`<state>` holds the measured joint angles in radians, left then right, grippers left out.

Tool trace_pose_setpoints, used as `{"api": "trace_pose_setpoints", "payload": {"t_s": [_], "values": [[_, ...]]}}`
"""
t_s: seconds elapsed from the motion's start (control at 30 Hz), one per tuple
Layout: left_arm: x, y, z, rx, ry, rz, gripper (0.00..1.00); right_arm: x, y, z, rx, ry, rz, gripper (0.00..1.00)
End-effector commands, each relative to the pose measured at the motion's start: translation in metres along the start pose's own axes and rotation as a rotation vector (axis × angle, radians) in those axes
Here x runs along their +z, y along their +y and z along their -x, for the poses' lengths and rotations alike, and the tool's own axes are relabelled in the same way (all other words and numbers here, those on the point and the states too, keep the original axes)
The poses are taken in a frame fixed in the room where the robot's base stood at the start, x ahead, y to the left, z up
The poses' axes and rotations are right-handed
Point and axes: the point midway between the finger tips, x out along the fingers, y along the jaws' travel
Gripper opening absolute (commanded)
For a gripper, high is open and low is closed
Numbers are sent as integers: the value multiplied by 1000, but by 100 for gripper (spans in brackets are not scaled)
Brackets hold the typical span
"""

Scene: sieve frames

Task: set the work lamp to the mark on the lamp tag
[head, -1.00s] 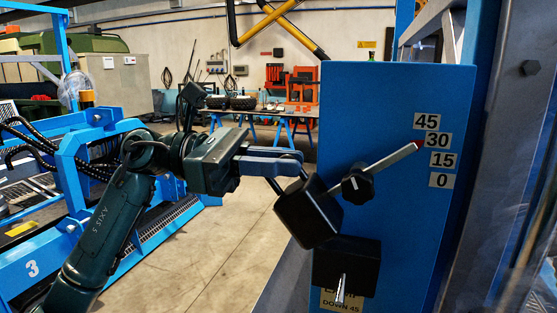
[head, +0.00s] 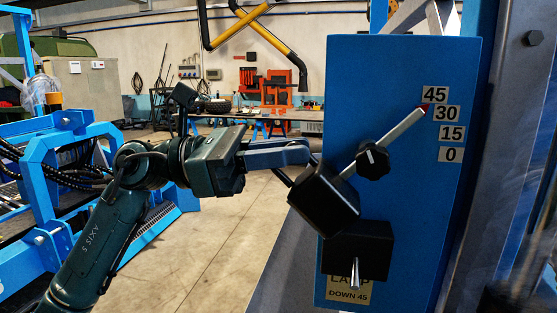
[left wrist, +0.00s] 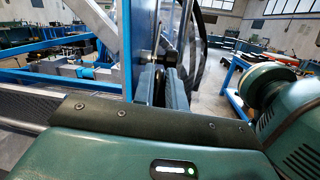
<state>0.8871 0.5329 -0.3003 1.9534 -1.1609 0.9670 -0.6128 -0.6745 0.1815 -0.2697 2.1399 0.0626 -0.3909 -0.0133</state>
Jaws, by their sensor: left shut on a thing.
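The work lamp is a black box-shaped head (head: 325,200) on a dark pivot knob (head: 372,161), on the left face of a blue panel (head: 400,70). Its silver pointer (head: 405,127) slants up right, with the red tip between the 45 and 30 plates, above 30. The lamp tag (head: 348,291) at the panel's foot reads "DOWN 45", its upper line partly covered. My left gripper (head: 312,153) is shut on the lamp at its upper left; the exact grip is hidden. Its fingers show in the left wrist view (left wrist: 165,88). My right gripper is out of view.
A fixed black box (head: 357,252) with a silver lever (head: 354,275) sits just below the lamp head. Scale plates 45, 30, 15 and 0 run down the panel. Blue machinery (head: 60,160) stands at left; open floor lies between it and the panel.

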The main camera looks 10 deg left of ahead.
Motion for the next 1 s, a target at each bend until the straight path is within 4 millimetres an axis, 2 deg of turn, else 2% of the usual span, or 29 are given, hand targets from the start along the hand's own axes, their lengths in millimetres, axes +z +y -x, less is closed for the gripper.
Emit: {"api": "trace_pose_setpoints", "payload": {"t_s": [0.27,0.3,0.47,0.77,0.87,1.0], "values": [[2,4,1,15,-5,-5,0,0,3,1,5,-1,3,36],[2,4,1,14,-5,-4,16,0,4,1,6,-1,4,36],[2,3,1,10,-4,-2,30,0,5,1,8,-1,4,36],[0,2,3,6,-2,0,30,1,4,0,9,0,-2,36],[-1,2,13,7,-2,1,30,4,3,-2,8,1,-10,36],[-3,2,41,9,-1,0,30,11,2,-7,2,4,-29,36]]}}
